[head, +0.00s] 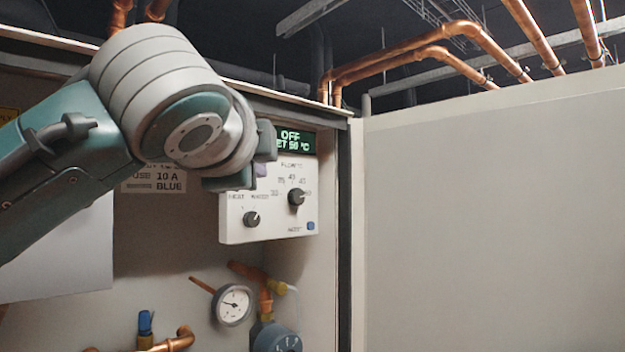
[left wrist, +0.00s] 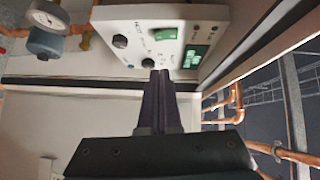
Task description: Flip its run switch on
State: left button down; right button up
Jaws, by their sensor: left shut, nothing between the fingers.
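The white control panel (head: 265,222) hangs on the inner wall of the open cabinet. Its display (head: 295,140) reads OFF with a set temperature in °C. My left gripper (head: 262,160) is at the panel's upper left and covers that part in the head view. In the left wrist view, its fingers (left wrist: 161,76) are shut together and empty, pointing at the panel. A green rectangular piece (left wrist: 166,33), perhaps the run switch, shows beyond the fingertips; its position cannot be told. The display (left wrist: 195,57) is beside it. Touching or apart cannot be told. My right gripper is not in view.
The panel carries a large dial (head: 297,197), a smaller knob (head: 251,219) and a blue button (head: 311,226). Below are a round gauge (head: 234,305), copper pipes and a grey-blue pump (head: 277,338). A large pale panel (head: 490,220) stands on the right.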

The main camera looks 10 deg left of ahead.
pick_arm(q)
jog(key=shift+w+a+f+b, duration=0.25)
jog(key=shift+w+a, duration=0.6)
jog(key=shift+w, duration=0.25)
jog(key=shift+w+a+f+b, duration=0.1)
jog(key=shift+w+a+b, duration=0.15)
jog(key=shift+w+a, duration=0.75)
jog(key=shift+w+d, duration=0.1)
jog(key=shift+d, duration=0.05)
